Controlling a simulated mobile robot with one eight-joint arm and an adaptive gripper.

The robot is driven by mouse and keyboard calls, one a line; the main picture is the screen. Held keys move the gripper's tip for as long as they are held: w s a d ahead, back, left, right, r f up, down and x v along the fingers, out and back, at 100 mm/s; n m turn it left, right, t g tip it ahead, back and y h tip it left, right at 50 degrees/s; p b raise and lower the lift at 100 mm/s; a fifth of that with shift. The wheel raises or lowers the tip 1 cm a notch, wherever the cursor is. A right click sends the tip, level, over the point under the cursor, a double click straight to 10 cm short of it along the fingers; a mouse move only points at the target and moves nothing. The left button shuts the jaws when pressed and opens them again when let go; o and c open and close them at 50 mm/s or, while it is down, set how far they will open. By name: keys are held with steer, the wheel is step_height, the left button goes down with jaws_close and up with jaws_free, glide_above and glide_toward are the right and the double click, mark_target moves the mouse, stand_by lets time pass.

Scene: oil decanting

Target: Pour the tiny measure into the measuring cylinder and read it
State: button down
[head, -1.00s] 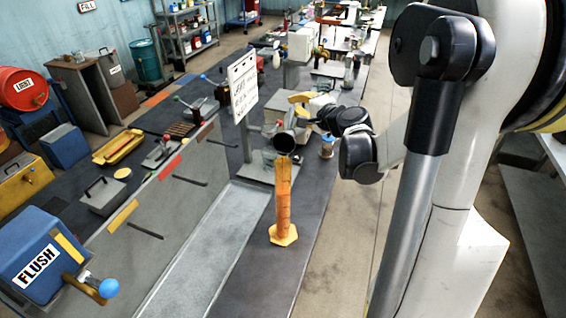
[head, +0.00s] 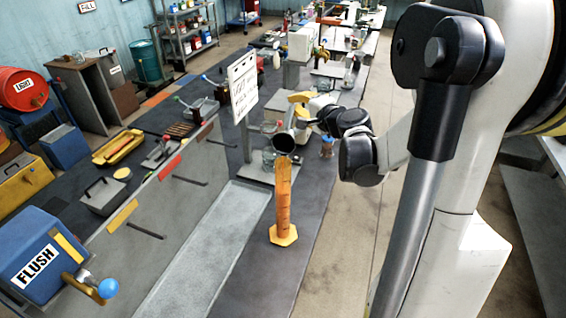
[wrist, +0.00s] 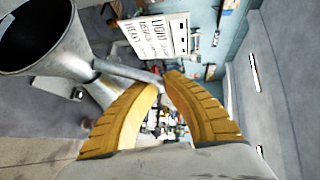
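The orange measuring cylinder (head: 283,205) stands upright on its yellow hexagonal base on the dark bench in the head view. The metal measure (head: 291,124) is tilted over it, with its dark round mouth facing down toward the camera at the cylinder's top. In the wrist view the measure (wrist: 60,62) fills the upper left, its mouth wide and dark. My gripper (wrist: 163,84) has yellow ribbed fingers closed on the measure's thin handle. It also shows in the head view (head: 301,103), just behind the measure. I cannot see the liquid or its level.
A white lettered sign (head: 243,86) stands on a post left of the measure. A glass jar (head: 269,157) is behind the cylinder. A blue FLUSH box (head: 38,255) with a blue-knobbed lever is front left. A pale shallow trough (head: 215,245) lies left of the cylinder.

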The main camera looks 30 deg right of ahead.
steer(key=shift+s+a+r+n+t+b, duration=0.4)
steer(key=shift+s+a+r+t+b, duration=0.1)
steer(key=shift+r, duration=0.2)
stand_by(1.8)
steer(key=d+f, duration=0.1)
steer(key=w+f+m+g+p, duration=0.1)
steer(key=w+d+f+m+g+p, duration=0.1)
steer(key=shift+w+d+f+y, duration=0.15)
steer(key=shift+d+f+y, duration=0.15)
steer(key=shift+f+g, duration=0.2)
steer(key=shift+g, duration=0.1)
steer(key=w+d+f+m+g+y+b, duration=0.1)
steer(key=w+f+m+g+y+b, duration=0.1)
steer(key=f, duration=0.7)
steer(key=w+d+f+m+g+y+b, duration=0.1)
steer(key=f+m+g+y+b, duration=0.3)
steer(key=f+b, duration=0.4)
steer(key=shift+w+d+f+g+y, duration=0.35)
steer(key=shift+d+f+g+y, duration=0.35)
steer(key=shift+g, duration=0.5)
steer(key=shift+s+r, duration=0.1)
steer(key=shift+r, duration=0.05)
